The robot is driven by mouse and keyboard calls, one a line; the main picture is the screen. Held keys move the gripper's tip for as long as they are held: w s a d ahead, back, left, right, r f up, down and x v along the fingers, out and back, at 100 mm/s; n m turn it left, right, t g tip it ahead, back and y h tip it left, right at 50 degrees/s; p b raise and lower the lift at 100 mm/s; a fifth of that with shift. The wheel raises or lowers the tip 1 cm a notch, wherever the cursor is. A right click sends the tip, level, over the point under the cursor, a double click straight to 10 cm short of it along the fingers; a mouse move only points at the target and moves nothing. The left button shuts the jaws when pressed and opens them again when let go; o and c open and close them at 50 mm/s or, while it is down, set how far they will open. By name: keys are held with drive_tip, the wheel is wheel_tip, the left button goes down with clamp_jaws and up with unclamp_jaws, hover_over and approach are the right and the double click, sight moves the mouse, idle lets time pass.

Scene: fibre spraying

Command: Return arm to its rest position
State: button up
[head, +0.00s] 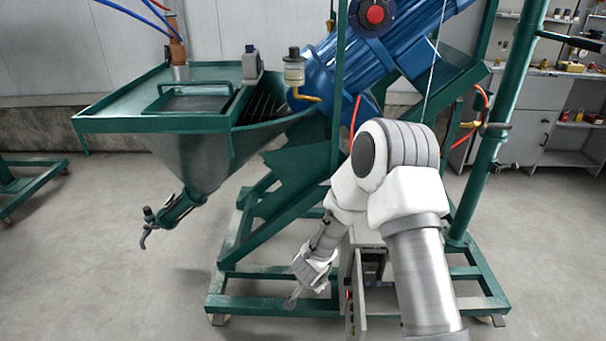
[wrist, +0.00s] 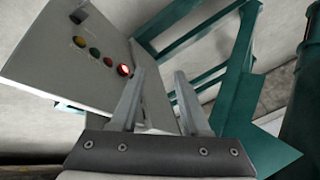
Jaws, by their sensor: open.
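My gripper (head: 291,297) hangs low at the end of my bent white and grey arm, in front of the green machine frame in the head view. In the wrist view its two grey fingers (wrist: 157,100) stand apart with nothing between them. A grey control box (wrist: 65,60) with a row of coloured buttons is just beyond the fingers, to the left. Its red button (wrist: 124,70) glows near the left fingertip; I cannot tell whether they touch. In the head view my arm partly hides the box (head: 358,290).
The green machine (head: 245,245) with its hopper (head: 190,155) and blue motor (head: 395,50) fills the middle. A green post (head: 490,150) stands right of my arm. A grey workbench (head: 540,130) is at the back right. The floor (head: 120,260) at the left front is clear.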

wheel_tip(320, 180, up, 23)
drive_tip(key=s+n+t+y, duration=0.1)
drive_tip(key=s+n+y, duration=0.15)
drive_tip(key=n, duration=0.25)
drive_tip(key=s+d+r+n, duration=0.2)
drive_tip(key=s+d+r, duration=0.2)
drive_tip(key=s+r, duration=0.55)
drive_tip(key=s+d+r+n+h, duration=0.1)
drive_tip(key=s+d+r, duration=0.25)
drive_tip(key=s, duration=0.35)
drive_tip(key=s+d+r+h, duration=0.1)
drive_tip(key=s+d+r, duration=0.1)
drive_tip(key=s+d, duration=0.35)
wheel_tip(320, 180, up, 16)
drive_tip(key=s+a+p, duration=0.1)
drive_tip(key=s+p, duration=0.1)
drive_tip(key=p, duration=1.3)
drive_tip(key=shift+s+f+g, duration=0.2)
drive_tip(key=shift+f+g, duration=0.05)
drive_tip(key=shift+g, duration=0.15)
drive_tip(key=shift+w+a, duration=0.1)
drive_tip(key=shift+a, duration=0.05)
